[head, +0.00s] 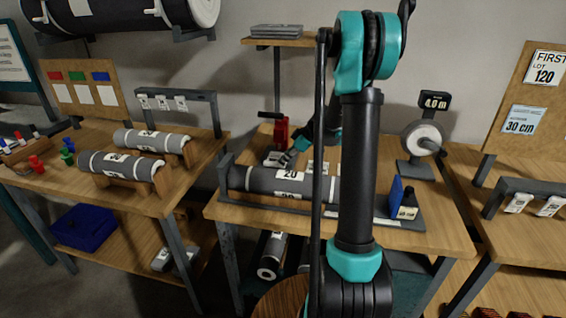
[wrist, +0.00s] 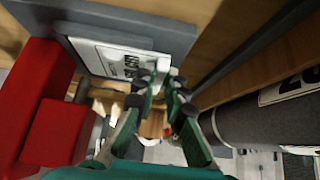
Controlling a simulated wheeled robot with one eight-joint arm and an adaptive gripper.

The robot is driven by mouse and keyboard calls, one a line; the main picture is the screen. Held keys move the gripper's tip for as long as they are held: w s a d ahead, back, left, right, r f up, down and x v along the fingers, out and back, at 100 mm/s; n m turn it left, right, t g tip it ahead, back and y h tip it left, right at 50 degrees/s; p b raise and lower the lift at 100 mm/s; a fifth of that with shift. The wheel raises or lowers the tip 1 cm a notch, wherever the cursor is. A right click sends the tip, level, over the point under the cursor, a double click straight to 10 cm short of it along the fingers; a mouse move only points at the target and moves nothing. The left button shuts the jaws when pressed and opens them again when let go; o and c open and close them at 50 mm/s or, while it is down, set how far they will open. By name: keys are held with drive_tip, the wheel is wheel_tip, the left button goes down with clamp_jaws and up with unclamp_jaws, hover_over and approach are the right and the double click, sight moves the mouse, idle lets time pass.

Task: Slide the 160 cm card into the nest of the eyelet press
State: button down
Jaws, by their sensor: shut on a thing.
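The red eyelet press (head: 282,131) stands at the back of the middle bench; its red body (wrist: 55,130) fills the left of the wrist view. A grey plate (wrist: 180,32), apparently its nest, lies beside the red body. A white card (wrist: 112,62) with dark print, too small to read surely, shows over the plate. My gripper (wrist: 160,82) is shut on the card's near edge. In the head view my gripper (head: 291,154) is small, just in front of the press. I cannot tell whether the card is seated or just above the plate.
A large grey roll (head: 265,180) lies in a cradle in front of the press, close to my gripper's right in the wrist view (wrist: 265,122). A blue block (head: 396,193) stands at the cradle's right end. A 4.0 m display (head: 434,101) stands behind.

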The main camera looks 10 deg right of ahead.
drive_tip(key=c, duration=1.5)
unclamp_jaws()
drive_tip(key=shift+d+r, duration=0.1)
